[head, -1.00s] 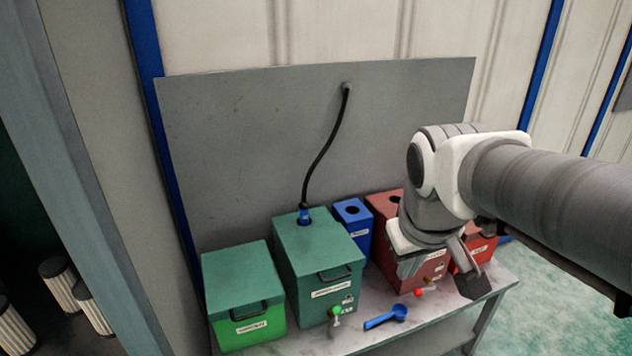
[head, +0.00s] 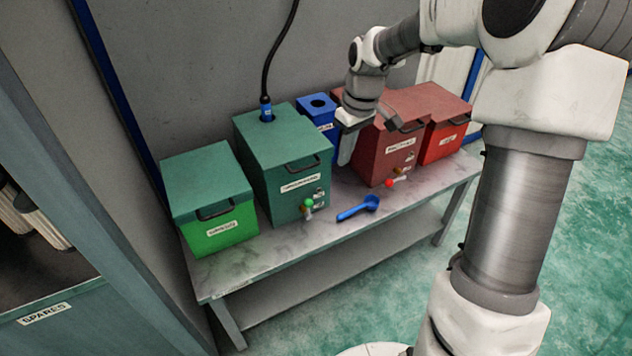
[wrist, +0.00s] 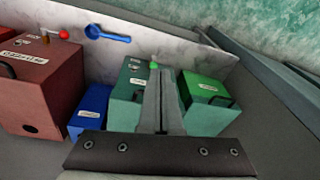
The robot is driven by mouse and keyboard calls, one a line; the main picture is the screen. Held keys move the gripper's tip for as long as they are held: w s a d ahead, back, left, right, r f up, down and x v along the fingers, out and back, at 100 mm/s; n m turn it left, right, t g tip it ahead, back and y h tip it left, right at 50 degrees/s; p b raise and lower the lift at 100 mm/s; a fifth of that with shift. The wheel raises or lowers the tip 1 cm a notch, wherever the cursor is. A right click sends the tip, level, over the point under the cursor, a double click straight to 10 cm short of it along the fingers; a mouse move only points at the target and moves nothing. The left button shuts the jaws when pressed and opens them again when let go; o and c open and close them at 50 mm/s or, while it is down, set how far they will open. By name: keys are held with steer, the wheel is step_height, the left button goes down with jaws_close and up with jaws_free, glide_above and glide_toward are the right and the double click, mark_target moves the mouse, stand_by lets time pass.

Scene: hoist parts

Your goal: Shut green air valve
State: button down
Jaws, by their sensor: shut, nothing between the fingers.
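The green air valve (head: 308,203) is a small green-knobbed tap low on the front of the dark green box (head: 265,185), which stands on the bench. In the wrist view the green knob (wrist: 153,64) shows just past the tips of my fingers, and part of the valve is hidden behind them. My gripper (head: 346,150) is shut and empty. In the head view it hangs above the bench, to the right of the dark green box and in front of the blue box. It is apart from the valve.
A red-knobbed valve (head: 390,183) is on the dark red box (head: 385,150). A bright green box (head: 215,230) stands left, a blue box (head: 318,108) behind. A black hose (head: 275,55) enters the dark green box's top.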

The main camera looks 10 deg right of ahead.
mark_target(308, 208)
steer(key=w+d+f+t+y+b, duration=0.1)
steer(key=w+d+f+y+b, duration=0.2)
steer(key=f, duration=0.6)
steer(key=w+d+f+y+b, duration=0.3)
steer(key=w+d+f+b, duration=0.1)
steer(key=w+f, duration=0.3)
steer(key=shift+w+d+f+m+t, duration=0.15)
steer(key=shift+w+f+m+t, duration=0.2)
steer(key=shift+f, duration=0.95)
steer(key=a+f+b, duration=0.4)
steer(key=a+f, duration=0.3)
steer(key=a, duration=0.2)
steer(key=shift+w+a, duration=0.35)
steer(key=shift+a, duration=0.05)
steer(key=shift+a+r, duration=0.1)
steer(key=shift+r, duration=0.05)
